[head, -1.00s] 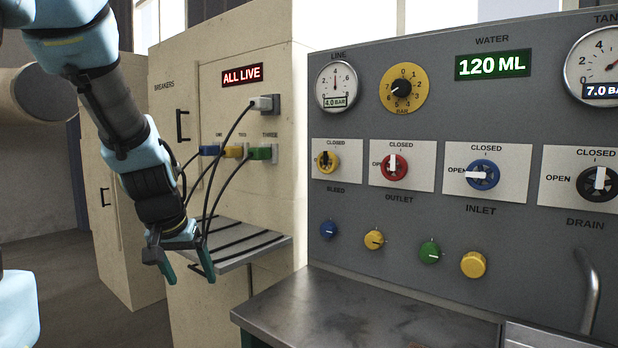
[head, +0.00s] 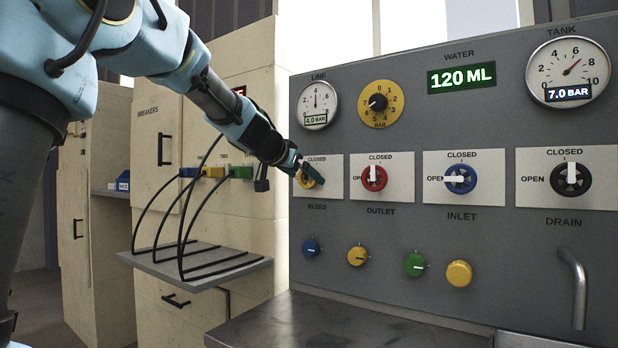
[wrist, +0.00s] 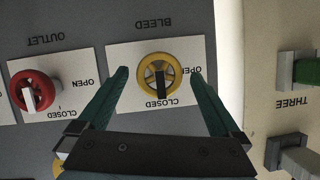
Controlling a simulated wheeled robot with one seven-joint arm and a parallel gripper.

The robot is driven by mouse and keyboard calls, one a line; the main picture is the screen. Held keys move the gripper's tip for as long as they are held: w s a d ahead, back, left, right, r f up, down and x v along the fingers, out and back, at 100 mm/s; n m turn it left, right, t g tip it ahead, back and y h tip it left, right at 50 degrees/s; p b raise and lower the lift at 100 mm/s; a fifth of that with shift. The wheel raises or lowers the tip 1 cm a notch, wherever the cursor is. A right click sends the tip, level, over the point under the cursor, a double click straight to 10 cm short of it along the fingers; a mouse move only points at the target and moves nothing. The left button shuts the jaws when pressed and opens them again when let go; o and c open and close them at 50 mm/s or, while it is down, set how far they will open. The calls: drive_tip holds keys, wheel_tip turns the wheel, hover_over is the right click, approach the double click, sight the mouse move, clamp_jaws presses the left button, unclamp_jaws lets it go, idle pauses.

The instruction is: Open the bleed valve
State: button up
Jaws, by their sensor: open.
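The bleed valve (head: 303,181) is a yellow round knob with a dark lever on a white plate, at the left of the grey panel. In the wrist view, which is upside down, the bleed valve (wrist: 163,74) shows its lever pointing toward the CLOSED mark. My gripper (wrist: 159,72) is open, with one dark green finger on each side of the knob; the fingers look apart from it. In the head view my gripper (head: 309,174) is at the bleed plate and partly covers the valve.
To the right are the red outlet valve (head: 374,178) at CLOSED, the blue inlet valve (head: 460,179) at OPEN and the drain valve (head: 571,179) at CLOSED. The breaker cabinet's cables (head: 183,215) and shelf (head: 200,270) lie below my arm.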

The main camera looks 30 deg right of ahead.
sight(306, 178)
drive_tip(key=shift+p+x, duration=0.35)
drive_tip(key=shift+x, duration=1.5)
drive_tip(key=c, duration=1.3)
